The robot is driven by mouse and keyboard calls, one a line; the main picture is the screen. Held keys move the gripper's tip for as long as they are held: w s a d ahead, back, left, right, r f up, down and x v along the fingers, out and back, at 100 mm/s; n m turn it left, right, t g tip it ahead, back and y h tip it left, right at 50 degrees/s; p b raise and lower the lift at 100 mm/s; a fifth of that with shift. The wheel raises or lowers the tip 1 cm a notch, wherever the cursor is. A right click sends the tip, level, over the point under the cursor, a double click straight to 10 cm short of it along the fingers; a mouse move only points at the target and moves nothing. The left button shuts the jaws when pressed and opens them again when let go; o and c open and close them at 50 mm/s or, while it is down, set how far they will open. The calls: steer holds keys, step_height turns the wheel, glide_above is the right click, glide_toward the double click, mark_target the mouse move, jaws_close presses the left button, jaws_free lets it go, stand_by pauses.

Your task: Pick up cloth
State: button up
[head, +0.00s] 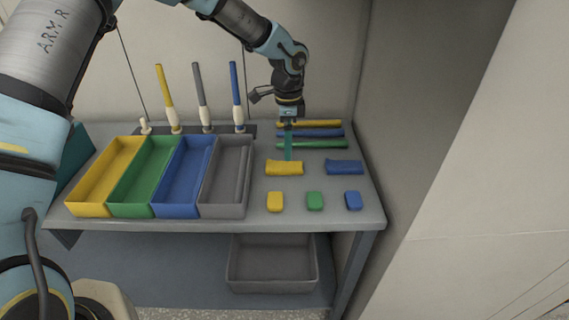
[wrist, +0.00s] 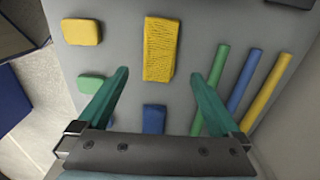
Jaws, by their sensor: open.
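A folded yellow cloth (head: 284,168) lies on the right part of the table. It shows large in the wrist view (wrist: 160,48), with its near end roughly between my fingertips in the picture. A folded blue cloth (head: 344,167) lies to its right; in the wrist view the blue cloth (wrist: 153,118) appears between my fingers, partly hidden by the gripper body. My gripper (head: 288,158) points down above the yellow cloth. Its two teal fingers (wrist: 158,76) are spread with nothing held. The height left above the cloth is hard to tell.
Yellow, blue and green rods (head: 312,144) lie behind the cloths. Yellow, green and blue small blocks (head: 315,201) lie in front. Several open trays (head: 222,212) fill the left side. Upright spindles (head: 203,100) stand behind them. A grey bin (head: 272,284) sits below. A wall is right.

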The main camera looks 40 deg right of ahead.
mark_target(285, 163)
steer(key=shift+w+a+f+p, duration=0.15)
steer(key=shift+f+p, duration=0.6)
steer(key=shift+f, duration=1)
steer(key=shift+w+a+f+p, duration=0.15)
steer(key=shift+f+p, duration=0.55)
steer(key=shift+f, duration=1)
steer(key=c, duration=1.3)
steer(key=shift+c, duration=0.2)
steer(key=shift+r, duration=0.1)
step_height(285, 163, up, 10)
steer(key=b, duration=0.3)
